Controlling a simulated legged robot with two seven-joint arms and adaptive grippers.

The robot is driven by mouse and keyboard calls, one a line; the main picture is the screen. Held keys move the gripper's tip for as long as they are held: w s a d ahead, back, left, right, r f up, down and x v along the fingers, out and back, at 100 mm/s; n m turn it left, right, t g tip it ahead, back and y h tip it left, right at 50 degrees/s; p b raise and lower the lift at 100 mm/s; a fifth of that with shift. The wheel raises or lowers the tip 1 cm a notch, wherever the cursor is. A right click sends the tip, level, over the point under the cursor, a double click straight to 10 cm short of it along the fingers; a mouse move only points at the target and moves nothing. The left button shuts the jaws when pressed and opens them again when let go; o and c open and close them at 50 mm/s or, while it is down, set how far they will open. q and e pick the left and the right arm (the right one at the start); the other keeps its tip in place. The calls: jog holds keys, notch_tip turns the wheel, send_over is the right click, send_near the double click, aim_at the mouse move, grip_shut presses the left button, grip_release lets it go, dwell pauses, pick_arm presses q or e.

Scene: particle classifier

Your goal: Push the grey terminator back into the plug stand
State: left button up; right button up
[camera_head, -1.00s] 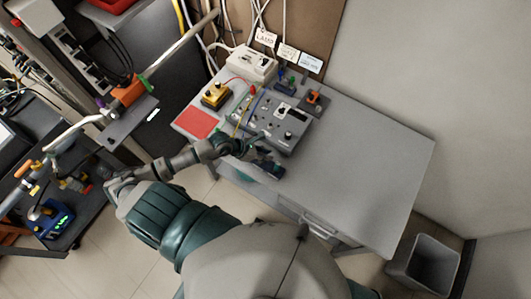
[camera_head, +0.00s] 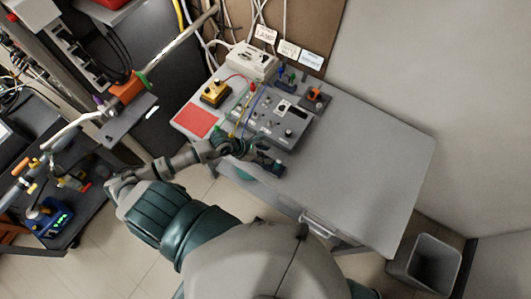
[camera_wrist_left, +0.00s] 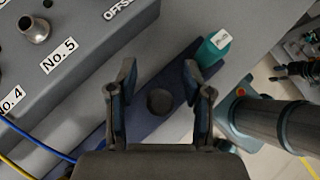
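The plug stand, a dark blue bar (camera_wrist_left: 172,74), lies on the table under my left gripper (camera_wrist_left: 160,88) in the left wrist view. It also shows at the table's near edge in the head view (camera_head: 270,167). My left gripper is open, with its fingers on either side of a dark round spot (camera_wrist_left: 160,102) on the stand. I cannot tell whether this spot is an empty hole or the top of the grey terminator. A teal plug (camera_wrist_left: 213,46) with a white label is at the stand's far end, beside the right finger. My right gripper is not in view.
A grey panel box (camera_wrist_left: 75,62) labelled No. 5, with a metal connector (camera_wrist_left: 35,28), is beside the stand. Blue and yellow cables run at lower left. A red mat (camera_head: 196,120) and yellow device (camera_head: 215,93) are further left. The table's right part (camera_head: 365,165) is clear.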

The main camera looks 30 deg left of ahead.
pick_arm(q)
jog(key=v, duration=1.2)
jog(key=shift+a, duration=0.1)
jog(key=shift+f, duration=0.1)
